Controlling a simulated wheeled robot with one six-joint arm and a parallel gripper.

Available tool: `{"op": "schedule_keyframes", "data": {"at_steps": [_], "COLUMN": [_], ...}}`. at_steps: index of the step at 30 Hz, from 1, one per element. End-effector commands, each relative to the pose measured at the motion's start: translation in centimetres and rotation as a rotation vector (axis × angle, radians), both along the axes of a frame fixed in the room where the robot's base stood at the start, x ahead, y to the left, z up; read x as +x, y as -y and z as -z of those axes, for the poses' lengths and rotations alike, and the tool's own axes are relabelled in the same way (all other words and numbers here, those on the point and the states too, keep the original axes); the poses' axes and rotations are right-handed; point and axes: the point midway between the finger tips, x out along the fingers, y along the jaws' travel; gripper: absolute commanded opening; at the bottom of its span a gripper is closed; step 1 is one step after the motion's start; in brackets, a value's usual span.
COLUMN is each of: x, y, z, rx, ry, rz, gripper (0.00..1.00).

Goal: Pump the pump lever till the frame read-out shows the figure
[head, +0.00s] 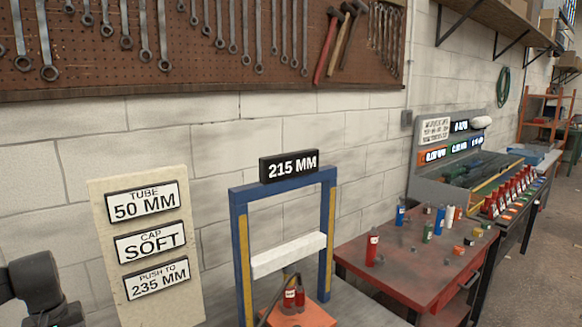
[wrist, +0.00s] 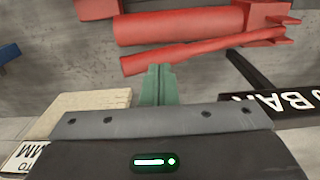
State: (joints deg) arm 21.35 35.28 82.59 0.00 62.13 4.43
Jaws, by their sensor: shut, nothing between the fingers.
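The blue frame (head: 238,230) stands in the middle of the head view. Its black read-out (head: 289,166) on top shows 215 MM. A white crossbar (head: 288,256) spans the frame above an orange block with small red bottles. A board at left carries a plate (head: 157,278) reading PUSH TO 235 MM. In the wrist view a red pump body (wrist: 180,26) lies across the top, with a slim red lever (wrist: 205,50) along it. My gripper (wrist: 158,72) is shut and empty, its green fingertips close below the lever; I cannot tell whether they touch.
A black plate (wrist: 285,103), partly cut off and ending in BAR, is at right in the wrist view. In the head view a red table (head: 400,262) with bottles stands right of the frame.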

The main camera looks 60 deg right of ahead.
Motion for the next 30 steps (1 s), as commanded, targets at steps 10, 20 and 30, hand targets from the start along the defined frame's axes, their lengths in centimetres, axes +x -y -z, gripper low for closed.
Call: {"op": "schedule_keyframes", "data": {"at_steps": [10,20,30], "x": [0.0,0.0,0.0], "y": [0.0,0.0,0.0], "z": [0.0,0.0,1.6], "rx": [0.000,0.000,0.001], "ry": [0.000,0.000,-0.002], "rz": [0.000,0.000,0.000], "gripper": [0.00,0.00,0.00]}}
